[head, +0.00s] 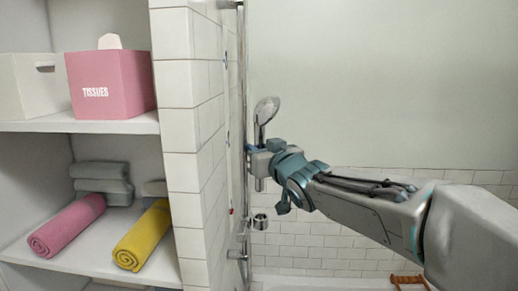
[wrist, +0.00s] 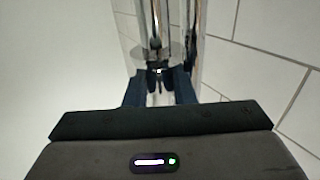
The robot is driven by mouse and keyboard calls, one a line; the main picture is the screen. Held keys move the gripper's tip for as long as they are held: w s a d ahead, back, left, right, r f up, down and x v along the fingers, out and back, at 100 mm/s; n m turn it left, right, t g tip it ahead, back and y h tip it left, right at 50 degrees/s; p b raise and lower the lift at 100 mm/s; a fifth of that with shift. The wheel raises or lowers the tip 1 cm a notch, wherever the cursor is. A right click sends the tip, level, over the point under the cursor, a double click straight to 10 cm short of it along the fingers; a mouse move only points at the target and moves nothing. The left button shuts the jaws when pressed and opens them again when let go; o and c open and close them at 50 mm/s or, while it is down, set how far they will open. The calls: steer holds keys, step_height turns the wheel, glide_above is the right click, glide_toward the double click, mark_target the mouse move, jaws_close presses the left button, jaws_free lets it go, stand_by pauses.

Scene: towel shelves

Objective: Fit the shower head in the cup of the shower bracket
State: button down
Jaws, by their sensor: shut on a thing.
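The chrome shower head (head: 266,110) is upright above my gripper (head: 252,148) in the head view. My gripper is shut on its handle, close to the tiled wall's edge. A chrome cup (head: 260,222), which looks like the bracket's cup, sits on the wall rail below my gripper, apart from it. In the wrist view, shiny chrome (wrist: 158,40) stands between the two dark fingers of my gripper (wrist: 158,88). The grip itself is partly hidden by my gripper body.
A vertical chrome rail (head: 242,80) runs along the tiled wall (head: 195,130), very near my gripper. Shelves at left hold a pink tissue box (head: 110,82), a pink towel (head: 66,224) and a yellow towel (head: 142,236). A brown wooden item (head: 408,281) lies at lower right.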

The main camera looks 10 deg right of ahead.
steer(key=shift+s+d, duration=0.15)
steer(key=shift+s, duration=0.05)
steer(key=shift+f+b, duration=0.55)
steer(key=shift+b, duration=0.25)
step_height(320, 180, down, 5)
steer(key=b, duration=0.4)
steer(key=shift+r, duration=0.2)
steer(key=shift+f+b, duration=0.15)
steer(key=shift+b, duration=0.35)
stand_by(1.1)
steer(key=shift+f+b, duration=0.35)
step_height(320, 180, down, 8)
steer(key=b, duration=0.7)
stand_by(2.0)
steer(key=c, duration=1.1)
jaws_free()
